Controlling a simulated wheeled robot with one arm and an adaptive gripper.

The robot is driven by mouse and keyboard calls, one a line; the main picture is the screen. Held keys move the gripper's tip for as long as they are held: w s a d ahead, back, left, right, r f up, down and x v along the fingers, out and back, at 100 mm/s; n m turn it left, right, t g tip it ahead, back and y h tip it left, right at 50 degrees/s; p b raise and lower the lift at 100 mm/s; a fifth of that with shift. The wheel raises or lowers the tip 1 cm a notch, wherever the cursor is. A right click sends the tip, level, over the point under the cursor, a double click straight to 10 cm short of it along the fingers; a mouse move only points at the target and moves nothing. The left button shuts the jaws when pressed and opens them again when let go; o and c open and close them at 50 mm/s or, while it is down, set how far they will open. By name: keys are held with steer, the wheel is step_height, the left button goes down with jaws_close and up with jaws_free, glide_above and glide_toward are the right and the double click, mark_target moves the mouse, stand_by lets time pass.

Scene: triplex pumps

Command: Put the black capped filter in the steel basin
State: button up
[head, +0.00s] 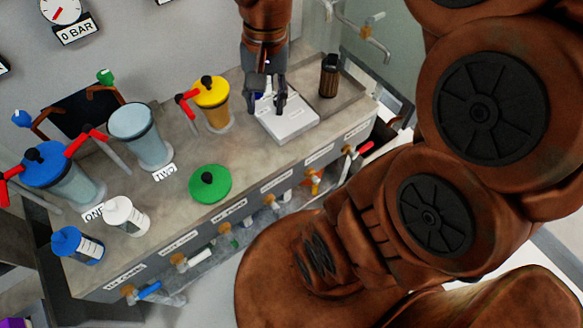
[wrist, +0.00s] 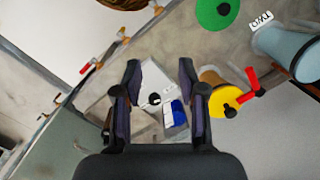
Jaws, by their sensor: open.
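The black capped filter (head: 329,75), a dark brown cylinder with a black top, stands upright near the right end of the counter in the head view. My gripper (head: 266,104) is to its left, pointing down over a pale flat block (head: 291,122), and apart from the filter. In the wrist view my gripper (wrist: 158,80) has its fingers spread, with the pale block (wrist: 155,72) and a small blue part (wrist: 176,114) showing between or below them. I cannot make out the filter there.
A yellow-lidded vessel (head: 212,104) stands left of my gripper. An open grey vessel (head: 140,138), blue-lidded vessel (head: 63,176), green lid (head: 210,185), white-capped filter (head: 126,215) and blue-capped filter (head: 77,246) are farther left. A spout (head: 376,43) projects behind the counter's right end.

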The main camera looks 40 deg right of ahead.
steer(key=s+a+f+n, duration=0.2)
steer(key=s+n, duration=0.1)
steer(key=s, duration=0.3)
steer(key=s+a+f+n+g+h, duration=0.1)
steer(key=s+f+n, duration=0.2)
steer(key=s, duration=0.3)
steer(key=shift+s+a+n, duration=0.35)
steer(key=shift+s+n, duration=0.05)
steer(key=shift+n, duration=0.4)
steer(key=shift+d, duration=0.1)
